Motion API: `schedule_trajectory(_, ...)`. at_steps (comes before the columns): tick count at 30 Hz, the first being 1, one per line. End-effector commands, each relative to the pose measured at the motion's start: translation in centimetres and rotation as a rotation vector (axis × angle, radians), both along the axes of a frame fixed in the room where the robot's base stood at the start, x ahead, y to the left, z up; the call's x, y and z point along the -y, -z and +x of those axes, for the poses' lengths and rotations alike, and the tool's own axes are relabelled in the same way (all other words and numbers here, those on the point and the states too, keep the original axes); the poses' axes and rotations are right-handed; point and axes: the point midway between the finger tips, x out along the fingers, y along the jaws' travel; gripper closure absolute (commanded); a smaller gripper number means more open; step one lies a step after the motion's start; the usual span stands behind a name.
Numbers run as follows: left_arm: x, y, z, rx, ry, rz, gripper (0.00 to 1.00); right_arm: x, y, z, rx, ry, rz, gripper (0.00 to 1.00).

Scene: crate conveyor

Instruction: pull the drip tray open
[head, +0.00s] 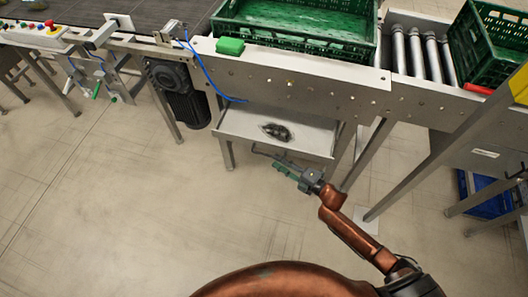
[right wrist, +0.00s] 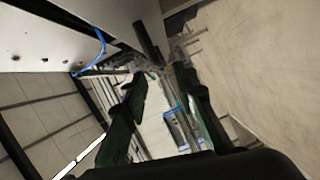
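The drip tray (head: 236,122) is a shallow grey metal tray under the conveyor's side plate. Part of its inside shows, with a dark patch on its floor. A thin dark handle bar (head: 262,152) seems to run along its front edge. My right gripper (head: 284,168) is just in front of and below that edge, beside the handle. In the right wrist view its two green-padded fingers (right wrist: 160,88) are apart with nothing held between them. A dark bar (right wrist: 148,42), perhaps the handle, lies just beyond the fingertips. My left gripper is not in view.
A conveyor frame (head: 300,80) stands above the tray, carrying a green crate (head: 300,45). A motor (head: 185,100) hangs left of the tray. Metal legs (head: 370,155) stand to the right, with a blue crate (head: 490,205) beyond. The floor in front is clear.

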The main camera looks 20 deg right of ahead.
Motion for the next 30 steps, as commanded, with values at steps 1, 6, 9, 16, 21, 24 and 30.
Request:
schedule_trajectory(1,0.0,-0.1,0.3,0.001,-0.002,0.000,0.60,-0.2,0.2,0.4,-0.001,0.002,0.001,0.74)
schedule_trajectory(6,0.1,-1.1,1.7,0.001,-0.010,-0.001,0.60,-1.5,0.6,2.7,-0.003,0.005,0.002,0.74)
schedule_trajectory(9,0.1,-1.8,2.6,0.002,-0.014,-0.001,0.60,-2.4,0.8,3.9,-0.004,0.005,0.003,0.74)
schedule_trajectory(16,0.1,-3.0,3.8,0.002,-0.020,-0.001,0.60,-3.7,0.9,5.7,-0.005,0.004,0.002,0.74)
schedule_trajectory(21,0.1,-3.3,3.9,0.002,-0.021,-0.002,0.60,-4.0,0.8,6.0,-0.006,0.003,0.002,0.74)
schedule_trajectory(24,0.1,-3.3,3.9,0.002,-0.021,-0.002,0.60,-4.0,0.8,6.0,-0.006,0.003,0.002,0.74)
schedule_trajectory(30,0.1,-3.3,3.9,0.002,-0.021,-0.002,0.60,-3.9,0.8,6.0,-0.006,0.003,0.002,0.85)
